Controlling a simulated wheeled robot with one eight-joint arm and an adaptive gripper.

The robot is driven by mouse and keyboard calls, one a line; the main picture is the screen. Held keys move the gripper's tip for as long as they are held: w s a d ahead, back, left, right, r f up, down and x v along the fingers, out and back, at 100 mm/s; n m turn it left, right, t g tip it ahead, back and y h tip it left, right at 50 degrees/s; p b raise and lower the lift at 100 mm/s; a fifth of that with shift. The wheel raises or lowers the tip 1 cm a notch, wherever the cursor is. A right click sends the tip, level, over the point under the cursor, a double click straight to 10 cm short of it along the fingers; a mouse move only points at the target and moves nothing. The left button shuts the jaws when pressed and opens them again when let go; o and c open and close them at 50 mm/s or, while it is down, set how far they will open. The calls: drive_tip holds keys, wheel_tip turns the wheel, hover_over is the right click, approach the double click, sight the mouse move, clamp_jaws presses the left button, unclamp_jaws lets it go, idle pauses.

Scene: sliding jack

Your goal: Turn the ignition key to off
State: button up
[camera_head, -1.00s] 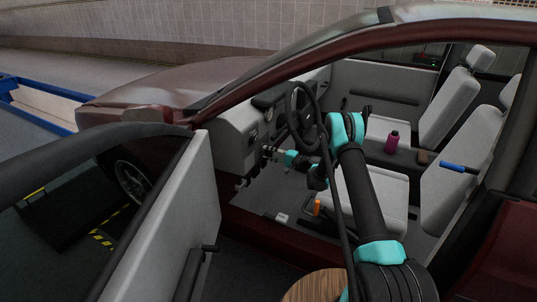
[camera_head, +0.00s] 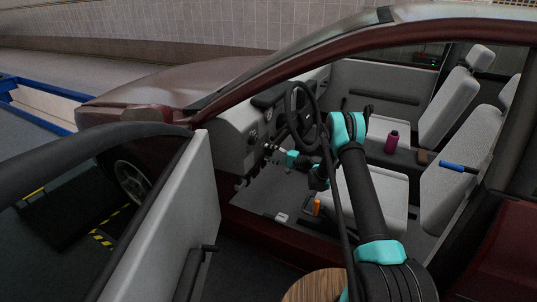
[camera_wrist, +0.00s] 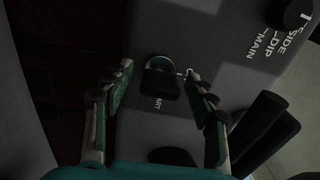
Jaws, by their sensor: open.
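In the wrist view, the ignition key (camera_wrist: 161,82) appears as a dark key head in the grey dashboard panel (camera_wrist: 225,45), with a pale rim at its top and partly legible white lettering beside it. My gripper (camera_wrist: 158,73) is open, with one finger on each side of the key and gaps that look clear. I cannot tell how deep the fingertips reach past it. In the head view, my gripper (camera_head: 270,149) is at the dashboard left of the steering wheel (camera_head: 302,112); the key is too small to make out there.
Black knobs and levers stick out of the dashboard near the gripper, one knob (camera_wrist: 288,14) beside the "SIDE DIP MAIN" lettering. The open car door (camera_head: 170,215) stands at left.

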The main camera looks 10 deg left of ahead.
drive_tip(key=v, duration=1.1)
drive_tip(key=shift+d, duration=0.15)
drive_tip(key=shift+r, duration=0.1)
drive_tip(key=s+d+r+n+g+h, duration=0.1)
drive_tip(key=s+d+r+h, duration=0.25)
drive_tip(key=s+r, duration=0.4)
drive_tip(key=s+d+r+n+g+h, duration=0.1)
drive_tip(key=s+d+r+h, duration=0.1)
drive_tip(key=s+r+h, duration=0.55)
drive_tip(key=s+d+f+h, duration=0.1)
drive_tip(key=s+d, duration=0.4)
drive_tip(key=s, duration=0.5)
drive_tip(key=s+d+f+n+h, duration=0.1)
drive_tip(key=s+d+h, duration=0.2)
drive_tip(key=s+d, duration=0.3)
drive_tip(key=s+d+f+h, duration=0.1)
drive_tip(key=s+d, duration=0.4)
drive_tip(key=s, duration=1.1)
drive_tip(key=shift+s+d+f+n+h, duration=0.3)
drive_tip(key=shift+n+h, duration=0.1)
drive_tip(key=shift+h, duration=0.1)
